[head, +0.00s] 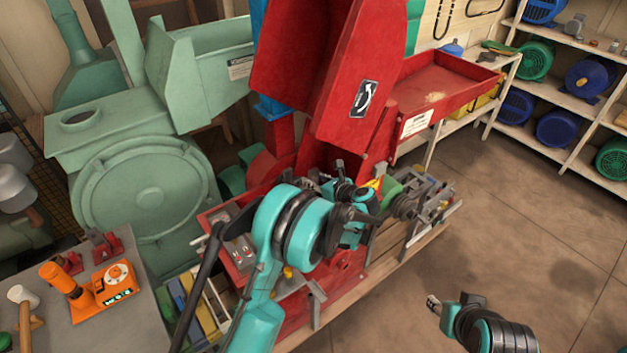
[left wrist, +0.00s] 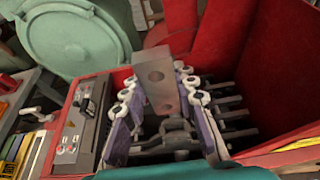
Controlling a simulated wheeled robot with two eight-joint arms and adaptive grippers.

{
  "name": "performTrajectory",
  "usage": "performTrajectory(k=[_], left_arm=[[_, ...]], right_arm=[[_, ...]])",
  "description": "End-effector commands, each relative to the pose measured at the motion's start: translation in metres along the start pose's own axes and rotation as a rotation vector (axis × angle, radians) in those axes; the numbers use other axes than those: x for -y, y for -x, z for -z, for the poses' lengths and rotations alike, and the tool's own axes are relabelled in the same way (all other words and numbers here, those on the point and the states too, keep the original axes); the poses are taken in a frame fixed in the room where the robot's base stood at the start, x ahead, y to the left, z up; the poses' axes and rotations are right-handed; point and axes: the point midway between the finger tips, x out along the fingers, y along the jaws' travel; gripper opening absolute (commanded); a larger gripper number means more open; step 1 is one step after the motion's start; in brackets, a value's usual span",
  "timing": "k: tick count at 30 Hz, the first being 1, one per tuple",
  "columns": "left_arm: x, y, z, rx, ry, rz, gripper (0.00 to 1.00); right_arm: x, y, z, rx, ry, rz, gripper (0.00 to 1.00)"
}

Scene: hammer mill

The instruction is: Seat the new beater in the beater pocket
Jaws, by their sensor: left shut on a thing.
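The new beater (left wrist: 155,72), a flat grey-brown metal bar with two holes, stands up in the middle of the left wrist view. My left gripper (left wrist: 175,135) is shut on its lower part; in the head view the gripper (head: 352,197) is over the open red mill housing. Purple-grey beaters with pale rings (left wrist: 122,112) flank the bar on the left, and others (left wrist: 204,118) on the right. The beater pocket is hidden behind the bar and gripper; I cannot tell whether the bar touches it. My right gripper (head: 434,304) is low at right, away from the mill; its jaws are unclear.
The raised red cover (head: 315,70) and red tray (head: 440,90) stand behind the left gripper. A switch panel (left wrist: 82,120) lies left of the beaters. A grey bench (head: 140,320) with an orange device (head: 100,290) is at lower left. Floor at right is clear.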

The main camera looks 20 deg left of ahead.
Motion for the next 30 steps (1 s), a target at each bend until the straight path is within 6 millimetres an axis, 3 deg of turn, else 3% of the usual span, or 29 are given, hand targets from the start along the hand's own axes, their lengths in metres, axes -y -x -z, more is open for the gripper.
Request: performTrajectory(k=[19,30], left_arm=[[0.0,-0.019,0.049,0.002,0.0,0.0,0.0],[0.0,-0.021,0.054,0.002,0.0,0.0,0.0]], right_arm=[[0.0,-0.036,-0.026,0.0,0.0,0.0,0.4],[0.0,-0.039,-0.028,0.0,0.0,0.0,0.4]])
